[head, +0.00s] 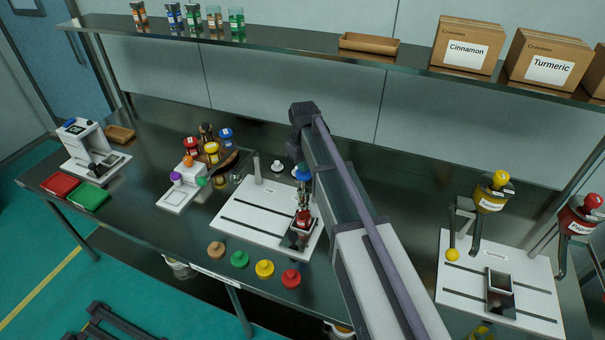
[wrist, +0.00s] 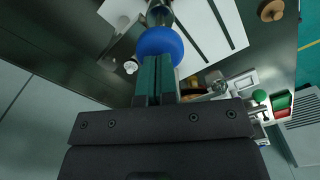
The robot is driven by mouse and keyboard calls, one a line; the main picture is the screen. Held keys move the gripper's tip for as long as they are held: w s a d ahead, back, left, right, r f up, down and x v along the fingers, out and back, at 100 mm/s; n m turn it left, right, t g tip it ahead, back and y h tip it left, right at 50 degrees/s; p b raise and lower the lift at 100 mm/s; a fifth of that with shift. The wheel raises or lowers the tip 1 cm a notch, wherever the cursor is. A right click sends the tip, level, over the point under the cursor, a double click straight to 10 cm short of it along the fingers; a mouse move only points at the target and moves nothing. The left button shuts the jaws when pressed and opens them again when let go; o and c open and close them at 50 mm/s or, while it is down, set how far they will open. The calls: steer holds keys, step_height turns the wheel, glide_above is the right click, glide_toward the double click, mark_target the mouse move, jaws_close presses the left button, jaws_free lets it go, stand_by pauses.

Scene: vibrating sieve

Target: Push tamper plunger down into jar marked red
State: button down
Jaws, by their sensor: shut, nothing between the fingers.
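A tamper stand with a white base (head: 247,213) sits mid-table. Its plunger has a blue ball knob (head: 303,173) on top. A jar marked red (head: 303,217) stands under the plunger on a small dark platform. In the wrist view the blue knob (wrist: 160,43) lies right at the tips of my gripper (wrist: 158,60), whose fingers are shut together with nothing between them. The fingertips overlap the knob in this view; I cannot tell whether they press on it. In the head view my arm hides most of the gripper. How deep the plunger sits in the jar is unclear.
Coloured knobs, including a red one (head: 291,278), line the front edge. Several lidded jars stand left of the stand, near a small white block (head: 183,193). A second white base (head: 470,295) with hoppers is at the right. A shelf (head: 290,45) runs along the back.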

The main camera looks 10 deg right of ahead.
mark_target(303, 178)
steer(key=shift+f+b, duration=2.9)
steer(key=shift+f, duration=0.15)
steer(key=shift+r, duration=0.1)
step_height(303, 178, up, 11)
steer(key=p, duration=1.1)
steer(key=shift+r, duration=0.15)
